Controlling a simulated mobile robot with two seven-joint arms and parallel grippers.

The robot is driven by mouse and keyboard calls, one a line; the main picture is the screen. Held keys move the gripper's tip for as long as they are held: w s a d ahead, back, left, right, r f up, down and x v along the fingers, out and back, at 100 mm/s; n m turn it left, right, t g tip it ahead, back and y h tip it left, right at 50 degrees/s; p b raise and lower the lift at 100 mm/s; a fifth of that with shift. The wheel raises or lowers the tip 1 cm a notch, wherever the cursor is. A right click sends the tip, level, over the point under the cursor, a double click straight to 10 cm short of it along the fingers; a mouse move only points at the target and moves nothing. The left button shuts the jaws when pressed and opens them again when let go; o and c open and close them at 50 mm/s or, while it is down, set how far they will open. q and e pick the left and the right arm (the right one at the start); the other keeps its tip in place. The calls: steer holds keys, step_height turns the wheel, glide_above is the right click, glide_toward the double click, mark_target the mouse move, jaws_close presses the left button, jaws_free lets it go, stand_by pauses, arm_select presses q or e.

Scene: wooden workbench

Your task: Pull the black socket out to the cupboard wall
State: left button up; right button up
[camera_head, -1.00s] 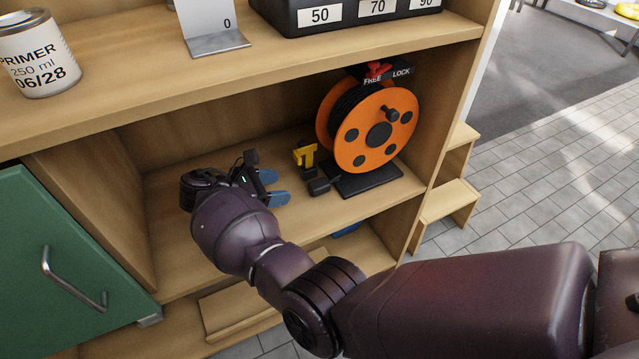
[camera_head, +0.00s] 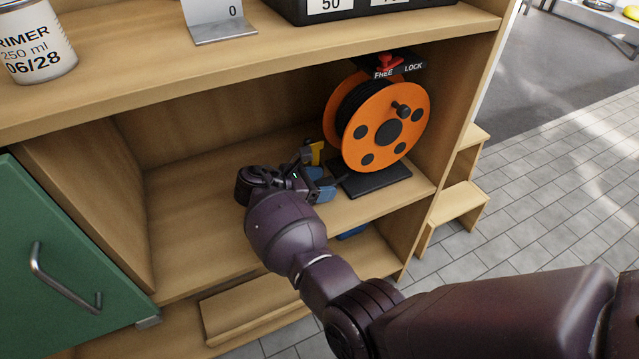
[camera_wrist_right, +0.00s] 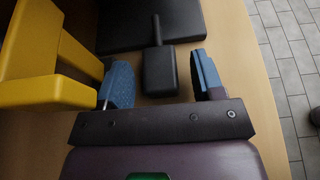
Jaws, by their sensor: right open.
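The black socket (camera_wrist_right: 160,72) lies on the shelf in the right wrist view, a small block with a short cable towards the reel's base. My right gripper (camera_wrist_right: 163,80) is open, with one blue fingertip on each side of the socket and a gap visible on the right. In the head view the right gripper (camera_head: 322,183) is low over the shelf and hides most of the socket. The orange cable reel (camera_head: 385,130) stands to the right on a black base (camera_head: 378,180). The cupboard's left wall (camera_head: 85,205) is bare. My left gripper is out of view.
A yellow stand (camera_head: 317,151) is close beside the right gripper; in the wrist view the yellow stand (camera_wrist_right: 28,88) is near the left finger. A red knob (camera_head: 388,62) sits at the FREE/LOCK label. The shelf (camera_head: 190,220) left of the gripper is clear.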

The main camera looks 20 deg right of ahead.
steer(key=shift+c, duration=0.2)
jaws_close()
stand_by(0.3)
